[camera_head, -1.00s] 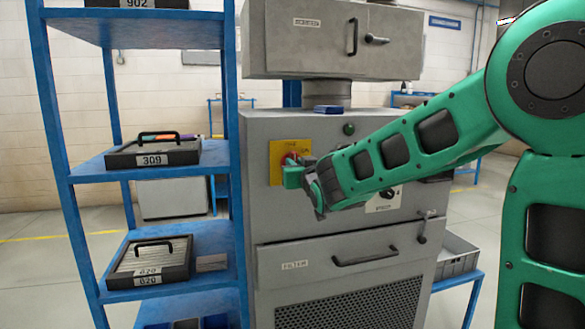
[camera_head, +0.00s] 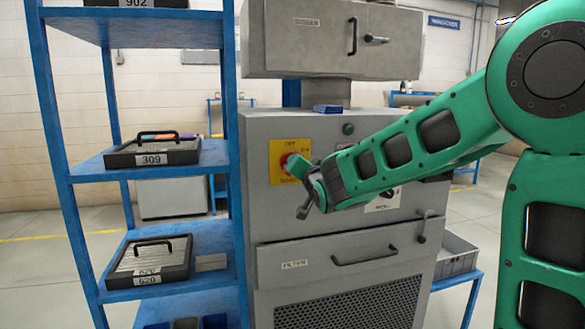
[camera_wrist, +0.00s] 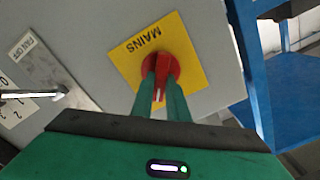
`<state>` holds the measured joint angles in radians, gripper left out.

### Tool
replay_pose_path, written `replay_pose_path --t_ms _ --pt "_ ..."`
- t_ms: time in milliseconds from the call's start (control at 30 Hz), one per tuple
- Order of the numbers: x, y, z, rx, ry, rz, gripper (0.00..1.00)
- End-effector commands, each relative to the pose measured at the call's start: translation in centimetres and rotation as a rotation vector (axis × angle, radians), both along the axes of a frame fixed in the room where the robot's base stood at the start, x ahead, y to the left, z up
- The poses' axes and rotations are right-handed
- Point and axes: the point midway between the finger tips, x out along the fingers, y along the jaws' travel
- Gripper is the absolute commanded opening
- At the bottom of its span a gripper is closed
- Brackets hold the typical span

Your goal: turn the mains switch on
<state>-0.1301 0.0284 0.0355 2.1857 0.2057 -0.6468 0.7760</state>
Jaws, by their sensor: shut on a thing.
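The mains switch is a red rotary knob (camera_head: 286,160) on a yellow plate (camera_head: 276,174) on the front of the grey cabinet. In the wrist view the knob (camera_wrist: 170,66) shows on the plate marked MAINS (camera_wrist: 191,44), with a white mark on its handle. My gripper (camera_wrist: 161,80) has its two green fingers on either side of the red handle and is shut on it. In the head view my gripper (camera_head: 297,165) reaches the plate from the right and hides part of the knob and the lettering.
A FAN OFF label (camera_wrist: 38,58) and a silver lever (camera_wrist: 30,93) are beside the plate in the wrist view. A blue shelf rack (camera_head: 237,200) stands close left of the cabinet. A filter drawer (camera_head: 300,280) is below, and a green button (camera_head: 348,128) is above my wrist.

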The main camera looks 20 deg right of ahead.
Motion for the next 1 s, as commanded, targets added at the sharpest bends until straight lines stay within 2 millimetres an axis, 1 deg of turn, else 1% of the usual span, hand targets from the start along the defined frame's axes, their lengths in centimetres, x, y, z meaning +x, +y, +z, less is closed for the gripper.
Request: replay_pose_path --t_ms 600,800,1000 --pt "-0.01 -0.54 -0.68 0.577 0.004 -0.004 0.00" --pt "-0.02 -0.66 -0.86 0.732 0.004 -0.007 0.00" --pt "-0.02 -0.74 -1.02 0.844 0.005 -0.008 0.00"
